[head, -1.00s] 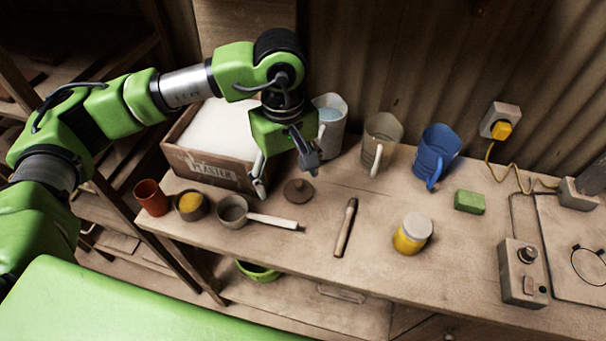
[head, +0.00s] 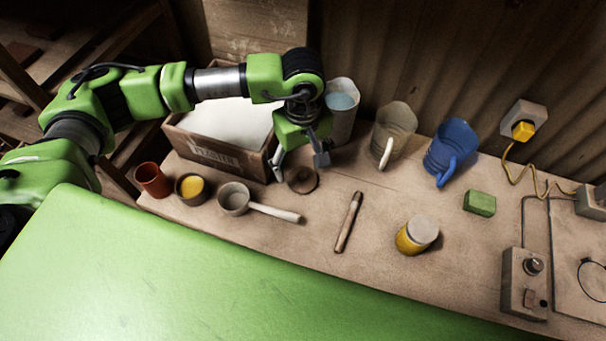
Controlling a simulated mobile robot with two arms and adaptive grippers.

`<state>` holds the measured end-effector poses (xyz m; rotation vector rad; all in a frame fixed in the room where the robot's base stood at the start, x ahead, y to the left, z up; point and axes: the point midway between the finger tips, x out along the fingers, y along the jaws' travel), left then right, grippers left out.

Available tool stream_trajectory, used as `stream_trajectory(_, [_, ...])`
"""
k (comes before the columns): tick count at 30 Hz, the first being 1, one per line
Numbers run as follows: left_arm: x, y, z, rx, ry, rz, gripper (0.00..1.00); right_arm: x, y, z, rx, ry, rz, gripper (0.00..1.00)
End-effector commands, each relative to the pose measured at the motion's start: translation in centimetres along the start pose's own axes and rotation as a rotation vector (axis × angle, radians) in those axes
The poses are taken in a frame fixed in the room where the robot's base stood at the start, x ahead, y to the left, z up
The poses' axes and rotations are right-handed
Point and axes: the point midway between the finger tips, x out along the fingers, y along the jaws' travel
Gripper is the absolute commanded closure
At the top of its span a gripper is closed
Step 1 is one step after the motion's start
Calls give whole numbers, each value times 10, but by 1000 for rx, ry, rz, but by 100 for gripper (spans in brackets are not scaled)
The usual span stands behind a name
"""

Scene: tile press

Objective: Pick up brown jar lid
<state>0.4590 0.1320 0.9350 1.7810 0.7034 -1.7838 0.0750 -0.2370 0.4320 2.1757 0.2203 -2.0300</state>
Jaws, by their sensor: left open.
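The brown jar lid (head: 303,181) lies on the bench in the head view, just in front of the plaster box. My left gripper (head: 299,165) points down over the lid with its fingers spread apart. One finger is to the left of the lid and the other to its upper right. The gripper is open and empty, and its shadow darkens part of the lid. I cannot tell the exact height of the fingertips above the bench. My right gripper is not in view.
The plaster box (head: 215,152) stands left of the lid. A pan (head: 233,198) with a pale handle and a wooden stick (head: 348,222) lie nearer the front. A clear pitcher (head: 394,128), blue pitcher (head: 452,148), yellow jar (head: 416,236) and green block (head: 480,203) stand to the right.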

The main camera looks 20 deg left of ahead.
Motion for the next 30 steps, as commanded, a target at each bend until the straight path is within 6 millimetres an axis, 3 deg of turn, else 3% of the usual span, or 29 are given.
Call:
stream_trajectory(7, [25, 1, -3, -1, -2, -6, 30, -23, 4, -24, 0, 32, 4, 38])
stream_trajectory(12, [48, 2, -3, -1, -2, -2, 30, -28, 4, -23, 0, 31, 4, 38])
stream_trajectory(20, [53, 2, -4, 1, 0, 0, 30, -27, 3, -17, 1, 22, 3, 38])
stream_trajectory(25, [53, 2, -4, 1, -1, 0, 69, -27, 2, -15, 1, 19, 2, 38])
stream_trajectory(30, [53, 2, -4, 0, 0, 0, 71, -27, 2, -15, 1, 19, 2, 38])
